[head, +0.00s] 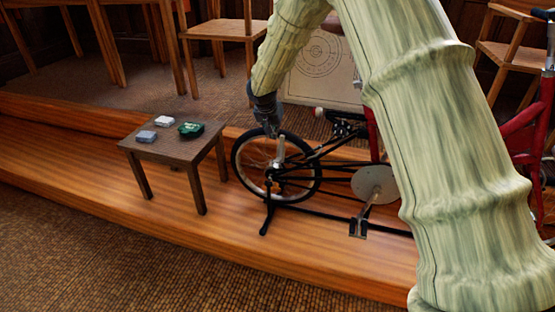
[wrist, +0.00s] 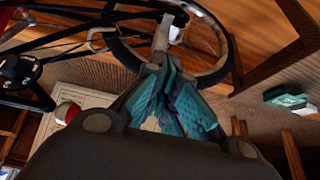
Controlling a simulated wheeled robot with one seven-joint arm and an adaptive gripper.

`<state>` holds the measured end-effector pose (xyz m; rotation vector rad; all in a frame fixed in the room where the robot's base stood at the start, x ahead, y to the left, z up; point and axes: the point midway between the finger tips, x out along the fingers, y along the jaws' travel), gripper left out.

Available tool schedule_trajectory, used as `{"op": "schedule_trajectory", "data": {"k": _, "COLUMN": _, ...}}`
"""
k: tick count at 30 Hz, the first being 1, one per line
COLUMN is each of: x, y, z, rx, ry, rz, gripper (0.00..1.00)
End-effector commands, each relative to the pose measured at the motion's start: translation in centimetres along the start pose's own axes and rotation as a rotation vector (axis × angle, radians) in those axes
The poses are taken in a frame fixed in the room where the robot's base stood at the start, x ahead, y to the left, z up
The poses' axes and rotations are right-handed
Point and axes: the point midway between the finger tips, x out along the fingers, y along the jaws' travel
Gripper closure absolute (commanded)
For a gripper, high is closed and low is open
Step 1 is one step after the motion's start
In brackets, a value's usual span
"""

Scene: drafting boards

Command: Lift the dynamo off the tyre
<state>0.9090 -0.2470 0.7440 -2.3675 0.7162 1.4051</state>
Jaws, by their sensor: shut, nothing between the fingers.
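The silver, bottle-shaped dynamo (head: 281,149) is beside the upper part of the bicycle wheel's black tyre (head: 237,166). In the wrist view the dynamo (wrist: 162,35) shows just beyond my fingertips, close to the tyre (wrist: 228,58). Whether it touches the tyre cannot be told. My gripper (head: 271,130) is just above the dynamo at the top of the wheel. Its teal finger pads (wrist: 173,88) are shut with nothing between them. The gap between the fingertips and the dynamo is hard to judge.
A small dark table (head: 172,148) stands left of the wheel, bearing a green tin (head: 191,129), a white box (head: 165,121) and a blue-grey box (head: 146,136). A drawing board (head: 318,85) stands behind. Chairs (head: 220,30) are at the back. A red frame (head: 522,135) is at the right.

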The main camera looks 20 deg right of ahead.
Motion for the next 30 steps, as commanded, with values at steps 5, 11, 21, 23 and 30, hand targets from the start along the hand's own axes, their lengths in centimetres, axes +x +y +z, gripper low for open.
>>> {"op": "schedule_trajectory", "data": {"k": 5, "x": -0.3, "y": -0.1, "z": -0.5, "rx": 0.007, "ry": 0.008, "rz": 0.004, "gripper": 1.00}}
{"op": "schedule_trajectory", "data": {"k": 11, "x": -0.2, "y": 0.0, "z": -0.5, "rx": 0.006, "ry": 0.007, "rz": 0.004, "gripper": 1.00}}
{"op": "schedule_trajectory", "data": {"k": 21, "x": 3.1, "y": 0.0, "z": -0.3, "rx": 0.006, "ry": 0.005, "rz": 0.004, "gripper": 1.00}}
{"op": "schedule_trajectory", "data": {"k": 23, "x": 4.1, "y": 0.0, "z": -0.4, "rx": 0.007, "ry": 0.005, "rz": 0.004, "gripper": 1.00}}
{"op": "schedule_trajectory", "data": {"k": 30, "x": 8.0, "y": 0.1, "z": -0.3, "rx": 0.007, "ry": 0.005, "rz": 0.004, "gripper": 1.00}}
